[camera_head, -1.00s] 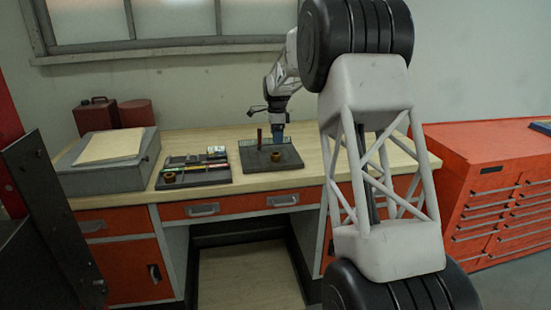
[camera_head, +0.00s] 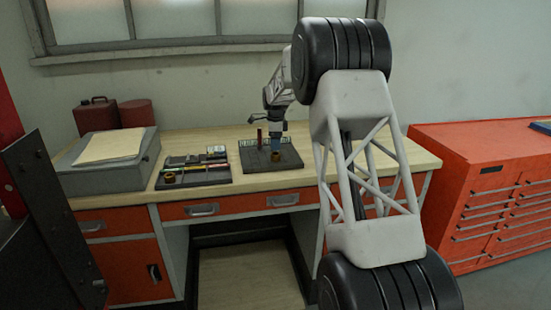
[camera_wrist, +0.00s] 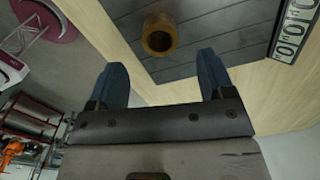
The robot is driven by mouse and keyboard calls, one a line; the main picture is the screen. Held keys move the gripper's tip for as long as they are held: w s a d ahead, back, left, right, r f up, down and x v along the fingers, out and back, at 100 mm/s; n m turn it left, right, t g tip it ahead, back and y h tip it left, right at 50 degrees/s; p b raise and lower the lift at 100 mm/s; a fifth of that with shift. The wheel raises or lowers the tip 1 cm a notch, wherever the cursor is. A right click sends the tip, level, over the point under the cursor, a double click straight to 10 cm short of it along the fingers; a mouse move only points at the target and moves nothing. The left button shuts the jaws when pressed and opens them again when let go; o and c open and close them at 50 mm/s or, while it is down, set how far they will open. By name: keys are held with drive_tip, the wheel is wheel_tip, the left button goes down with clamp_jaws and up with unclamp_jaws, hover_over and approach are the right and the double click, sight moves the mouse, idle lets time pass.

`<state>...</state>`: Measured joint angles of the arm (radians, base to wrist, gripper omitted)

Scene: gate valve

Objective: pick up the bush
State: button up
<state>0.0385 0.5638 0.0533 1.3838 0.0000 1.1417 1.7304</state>
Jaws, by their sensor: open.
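A brass-coloured ring-shaped bush (camera_head: 275,156) stands on a dark plate (camera_head: 290,162) on the workbench. In the wrist view the bush (camera_wrist: 159,37) shows its open bore, at the top middle on the dark slatted surface. My gripper (camera_head: 276,146) is above the plate, just behind the bush as seen from the head. In the wrist view my gripper (camera_wrist: 161,66) has its two blue fingers apart with nothing between them. The bush lies beyond the fingertips, roughly in line with the gap. Contact is not visible.
A similar ring (camera_head: 170,178) sits on a tool tray (camera_head: 205,178) to the left. A dark upright post (camera_head: 260,138) stands on the plate close to my gripper. A grey box (camera_head: 105,170) is at the bench's left; the bench front is clear.

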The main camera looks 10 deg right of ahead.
sight(275, 153)
drive_tip(key=shift+f, duration=0.4)
drive_tip(key=shift+f, duration=0.1)
drive_tip(key=shift+a+f, duration=0.1)
drive_tip(key=shift+f, duration=2.4)
drive_tip(key=shift+c, duration=0.2)
drive_tip(key=c, duration=1.1)
drive_tip(key=shift+r, duration=0.2)
